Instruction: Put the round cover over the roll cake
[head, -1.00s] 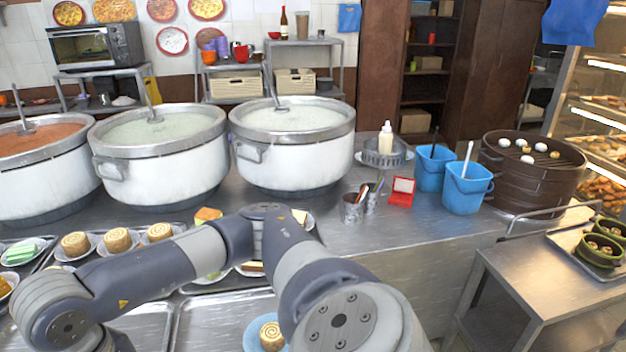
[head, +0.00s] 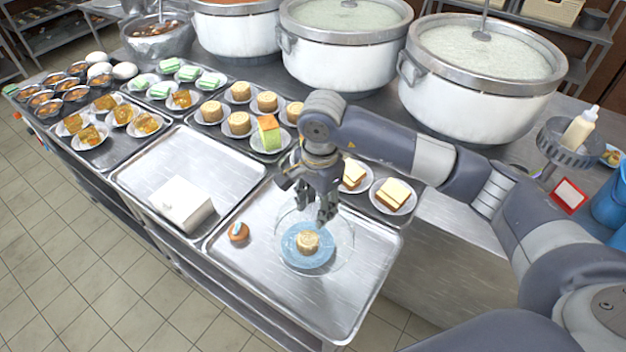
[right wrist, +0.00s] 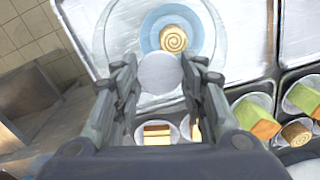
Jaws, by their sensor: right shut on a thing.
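The roll cake (head: 307,243), a small round spiral cake, sits on a blue plate (head: 300,263) on the front right metal tray. It also shows in the right wrist view (right wrist: 174,39). The round cover (head: 342,250) is a clear dome. Its outline surrounds the cake in the head view; I cannot tell whether its rim rests or hovers. My right gripper (head: 326,214) is above the plate, shut on the cover's pale round knob (right wrist: 160,73), which shows between the fingers in the wrist view. My left gripper is not in view.
A small orange item (head: 238,232) lies left of the plate. A white box (head: 182,204) stands on the neighbouring tray (head: 190,158). Plates of yellow-topped cake (head: 395,192) and other sweets line the back. Large stockpots (head: 480,85) stand behind. The tray's front right is clear.

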